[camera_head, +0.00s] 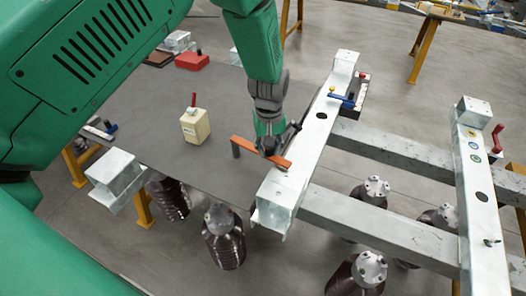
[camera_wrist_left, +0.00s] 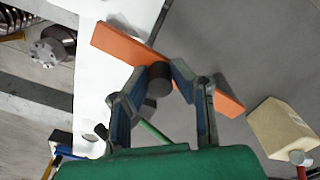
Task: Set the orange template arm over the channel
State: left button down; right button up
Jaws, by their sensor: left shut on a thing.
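The orange template arm (camera_head: 248,147) is a flat bar lying crosswise at the near end of the galvanized channel (camera_head: 308,140). Its right end is above the channel's top face, and its left end reaches out over the grey table. I cannot tell whether it touches the channel. In the left wrist view the orange arm (camera_wrist_left: 120,44) runs diagonally, with one end above the pale channel (camera_wrist_left: 100,85). My left gripper (camera_head: 267,147) is shut on the dark round knob (camera_wrist_left: 159,79) at the middle of the orange arm. My right gripper is not in view.
On the grey table (camera_head: 150,120) stand a cream block with a red-topped handle (camera_head: 195,124) and a red box (camera_head: 193,61). A blue clamp (camera_head: 342,99) sits at the channel's far end. Cross beams (camera_head: 385,231) and dark ribbed insulators (camera_head: 224,240) lie to the right and below.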

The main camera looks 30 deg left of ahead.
pick_arm(q)
jog(key=shift+w+n, duration=0.8)
jog(key=shift+w, duration=0.2)
jog(key=c, duration=1.6)
grip_release()
jog(key=shift+r, duration=0.1)
jog(key=shift+c, duration=0.2)
jog(key=shift+o, duration=1.1)
jog(key=shift+w, duration=0.1)
notch_tip(320, 180, up, 12)
jog(key=shift+f, duration=0.2)
